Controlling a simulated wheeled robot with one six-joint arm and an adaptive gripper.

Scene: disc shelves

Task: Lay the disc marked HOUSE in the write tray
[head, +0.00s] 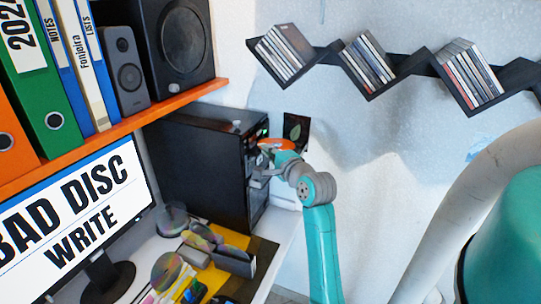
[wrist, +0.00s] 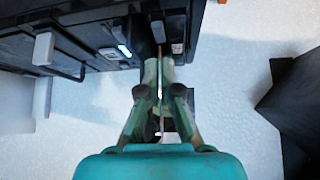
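My gripper (head: 262,172) is at the front of the black computer tower (head: 205,165). In the wrist view the gripper (wrist: 160,90) has its fingers close together on a thin disc (wrist: 160,62) seen edge-on. An orange disc-like shape (head: 278,144) shows just above the gripper in the head view. No label on it can be read, so I cannot tell if it is marked HOUSE. The tower's front (wrist: 90,40) fills the upper left of the wrist view, with a lit white-blue spot (wrist: 124,51). I cannot clearly make out the write tray.
A monitor (head: 75,220) reads BAD DISC WRITE. A zigzag wall shelf (head: 410,66) holds several disc cases. An orange shelf (head: 110,135) with binders and speakers is above.

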